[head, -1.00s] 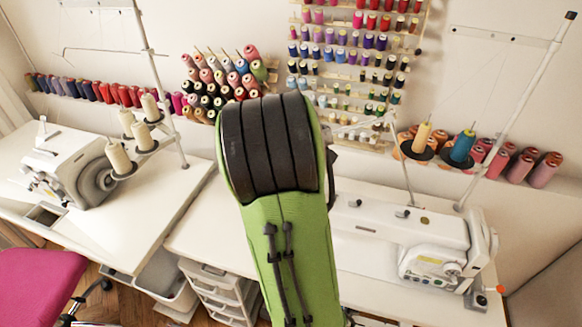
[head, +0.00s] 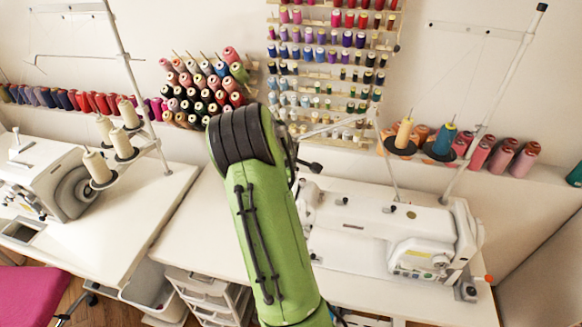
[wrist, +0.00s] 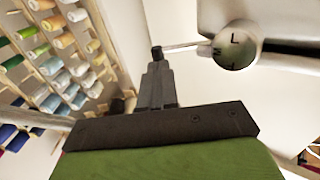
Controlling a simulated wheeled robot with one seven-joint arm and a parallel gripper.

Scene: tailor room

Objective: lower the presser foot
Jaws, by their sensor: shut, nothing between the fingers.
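The white sewing machine (head: 345,212) stands on the right-hand table in the head view. In the wrist view, part of its white body (wrist: 280,12) fills the upper right, with a round dial (wrist: 236,46) marked with letters. A thin metal rod (wrist: 185,46) runs left from beside the dial towards a small dark tip. My gripper (wrist: 157,75) is shut and empty, its narrow fingers pointing at that tip; I cannot tell whether they touch. In the head view my green arm hides most of the gripper. The presser foot is not discernible in either view.
A second white machine (head: 55,175) stands on the left table. Thread racks (head: 335,60) hang on the wall behind, and a thread stand with cones (head: 405,132) rises behind the right machine. A pink chair (head: 25,294) and drawers (head: 208,296) are at the lower left.

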